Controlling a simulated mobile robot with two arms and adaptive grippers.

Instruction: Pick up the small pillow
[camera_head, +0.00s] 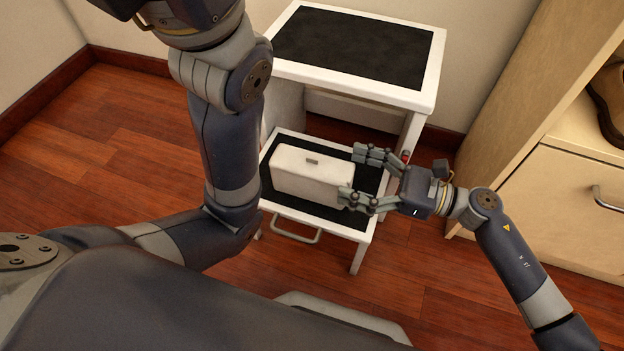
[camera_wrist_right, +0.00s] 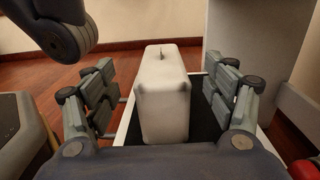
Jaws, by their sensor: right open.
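The small pillow (camera_head: 312,178) is a white, box-shaped block with a small grey tag on top. It rests on the dark lower step of a white step stool (camera_head: 361,236). My right gripper (camera_head: 350,174) is open at the pillow's right end, one finger on each side of that end. In the right wrist view the pillow (camera_wrist_right: 164,98) stands between the two spread fingers, with gaps visible on both sides. My left arm rises past the stool's left side, and its gripper is outside the views.
The stool's upper step (camera_head: 352,46) stands behind and above the pillow. A pale wooden cabinet (camera_head: 578,205) with a metal handle is at the right, with a brown shoe (camera_head: 609,100) on its shelf. The wooden floor (camera_head: 110,150) at the left is clear.

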